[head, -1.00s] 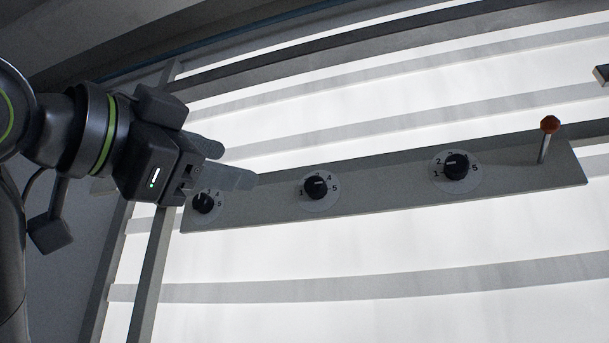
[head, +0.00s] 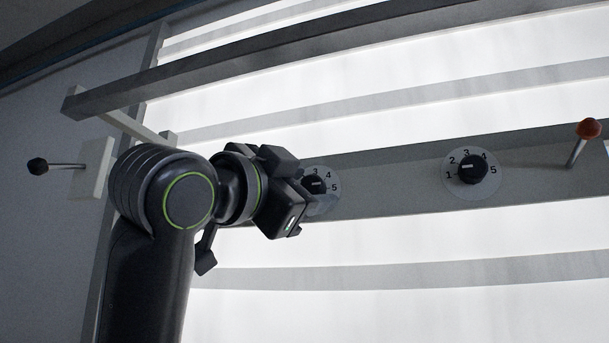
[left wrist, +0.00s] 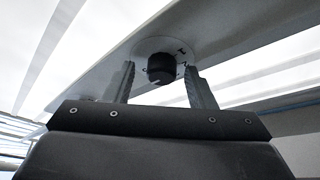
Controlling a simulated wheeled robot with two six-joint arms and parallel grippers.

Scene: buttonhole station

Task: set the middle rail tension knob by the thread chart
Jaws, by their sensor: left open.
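The middle rail tension knob (head: 314,185) is black with a pale mark, on a round dial; the 3, 4 and 5 show. In the left wrist view the black knob (left wrist: 161,68) lies between the two open fingers, with clear gaps on both sides. I cannot tell how deep the fingers reach around it. Another black knob (head: 472,168) with a 1 to 5 dial is farther right. The left knob is not visible, and no thread chart shows. My right gripper is not in view.
The grey rail (head: 390,185) carries the knobs. A lever with an orange ball (head: 588,128) stands at its right end. A dark bar (head: 300,62) crosses above.

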